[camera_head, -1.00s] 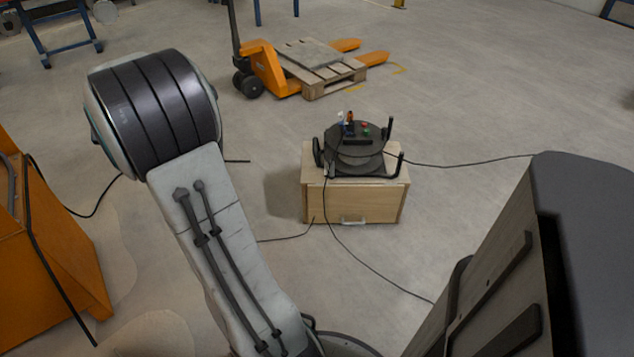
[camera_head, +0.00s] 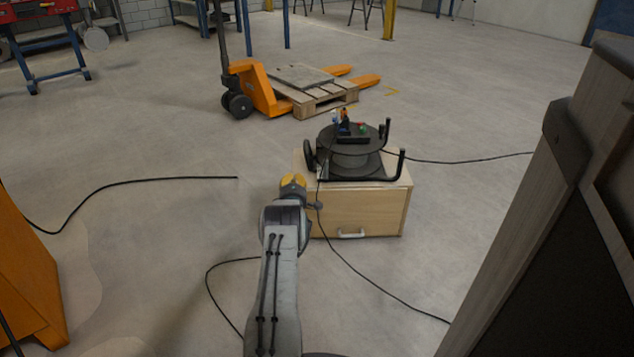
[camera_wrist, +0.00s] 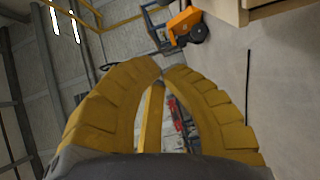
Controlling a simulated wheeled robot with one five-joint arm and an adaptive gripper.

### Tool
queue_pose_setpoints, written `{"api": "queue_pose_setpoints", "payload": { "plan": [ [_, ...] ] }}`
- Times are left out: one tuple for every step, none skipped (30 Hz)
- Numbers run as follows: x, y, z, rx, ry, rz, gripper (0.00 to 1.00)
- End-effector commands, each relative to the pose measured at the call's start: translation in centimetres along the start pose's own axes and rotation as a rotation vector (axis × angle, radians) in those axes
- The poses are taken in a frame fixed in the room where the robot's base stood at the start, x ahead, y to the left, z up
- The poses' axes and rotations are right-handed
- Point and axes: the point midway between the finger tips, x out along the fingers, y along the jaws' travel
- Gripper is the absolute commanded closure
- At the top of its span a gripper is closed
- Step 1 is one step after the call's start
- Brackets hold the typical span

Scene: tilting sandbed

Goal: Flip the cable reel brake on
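The cable reel (camera_head: 352,158) is a black drum in a dark tubular frame with upright handles. It stands on a light wooden box. On its top is a small dark panel (camera_head: 350,131) with red, green, orange and blue parts. I cannot tell which part is the brake or how it is set. My gripper (camera_head: 293,180) has yellow fingers and is near the box's left front edge, left of and lower in the picture than the reel. In the wrist view the fingertips (camera_wrist: 161,67) come together with nothing between them. The reel is not recognisable there.
The wooden box (camera_head: 355,212) has a white handle. Black cables (camera_head: 450,160) trail across the floor. An orange pallet truck (camera_head: 258,90) with a wooden pallet stands behind. An orange cabinet (camera_head: 28,280) is at left, and a large dark, wood-sided thing (camera_head: 560,230) fills the right.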

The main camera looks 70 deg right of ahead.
Motion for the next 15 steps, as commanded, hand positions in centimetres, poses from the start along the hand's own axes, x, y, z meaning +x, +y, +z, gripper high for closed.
{"api": "queue_pose_setpoints", "payload": {
  "plan": [
    [0.0, -1.6, 1.4, -0.017, -0.016, 0.015, 1.00],
    [-0.1, -2.0, 1.9, -0.025, -0.022, 0.023, 1.00],
    [-0.1, -2.5, 2.5, -0.036, -0.029, 0.032, 1.00],
    [-0.2, -2.7, 2.9, -0.043, -0.034, 0.037, 1.00],
    [-0.2, -3.0, 3.2, -0.048, -0.038, 0.041, 1.00],
    [-0.3, -3.1, 3.5, -0.053, -0.042, 0.047, 1.00],
    [-0.3, -3.2, 3.7, -0.056, -0.044, 0.050, 1.00],
    [-0.3, -3.3, 3.8, -0.058, -0.046, 0.051, 1.00],
    [-0.3, -3.3, 3.9, -0.060, -0.047, 0.053, 1.00],
    [-0.3, -3.4, 4.0, -0.061, -0.048, 0.053, 1.00],
    [-0.3, -3.4, 4.0, -0.062, -0.048, 0.053, 1.00],
    [-0.3, -3.3, 4.0, -0.062, -0.048, 0.053, 1.00],
    [-0.3, -3.3, 4.0, -0.062, -0.048, 0.053, 1.00],
    [-0.3, -3.3, 3.9, -0.061, -0.048, 0.053, 1.00],
    [-0.3, -3.3, 3.9, -0.061, -0.047, 0.052, 1.00]
  ]
}}
